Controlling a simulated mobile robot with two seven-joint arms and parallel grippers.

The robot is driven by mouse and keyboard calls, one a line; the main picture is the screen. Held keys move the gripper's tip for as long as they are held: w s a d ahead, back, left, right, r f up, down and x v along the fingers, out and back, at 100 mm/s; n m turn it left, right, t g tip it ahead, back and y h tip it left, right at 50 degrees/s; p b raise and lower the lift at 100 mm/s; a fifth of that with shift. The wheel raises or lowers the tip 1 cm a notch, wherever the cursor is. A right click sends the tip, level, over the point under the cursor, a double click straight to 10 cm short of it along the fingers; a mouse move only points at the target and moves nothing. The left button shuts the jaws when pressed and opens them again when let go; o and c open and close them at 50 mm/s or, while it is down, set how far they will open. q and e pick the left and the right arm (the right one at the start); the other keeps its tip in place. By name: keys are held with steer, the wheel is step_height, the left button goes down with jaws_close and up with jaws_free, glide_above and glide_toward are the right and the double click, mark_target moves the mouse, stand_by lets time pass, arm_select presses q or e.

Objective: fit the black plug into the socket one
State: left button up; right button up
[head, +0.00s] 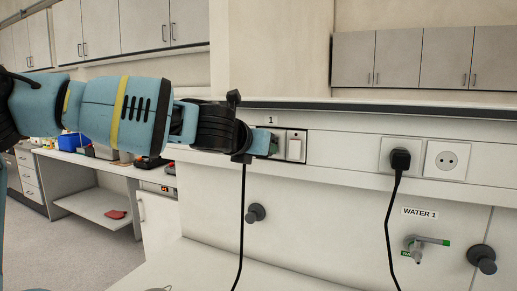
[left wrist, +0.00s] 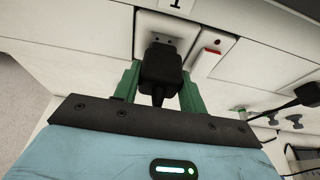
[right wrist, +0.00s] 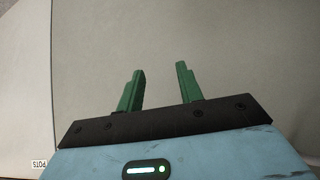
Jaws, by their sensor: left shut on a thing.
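The black plug (left wrist: 160,66) is held between the green fingers of my left gripper (left wrist: 159,72), its cable running back between them. Socket one (left wrist: 163,27) is a white wall outlet under the label "1" (left wrist: 177,3). The plug is in front of the lower part of the socket, and dark openings show just above it. I cannot tell whether they touch. In the head view my left gripper (head: 266,143) is at the wall panel below the label and hides most of the socket. My right gripper (right wrist: 160,72) is open and empty, away from the plug.
A switch (head: 295,147) with a red light sits right of socket one. Further right are another black plug (head: 400,160) in an outlet and an empty round socket (head: 447,160). A green-handled tap (head: 420,248) and dark knobs stick out below. The black cable (head: 242,215) hangs down.

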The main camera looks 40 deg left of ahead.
arm_select(q)
steer(key=shift+w, duration=0.1)
stand_by(0.7)
steer(key=shift+w+a, duration=0.2)
steer(key=shift+w, duration=0.3)
stand_by(0.4)
steer(key=shift+w+a, duration=0.1)
steer(key=shift+w, duration=0.25)
stand_by(0.4)
steer(key=shift+w, duration=0.15)
stand_by(0.6)
steer(key=o, duration=1.3)
steer(key=shift+c, duration=0.2)
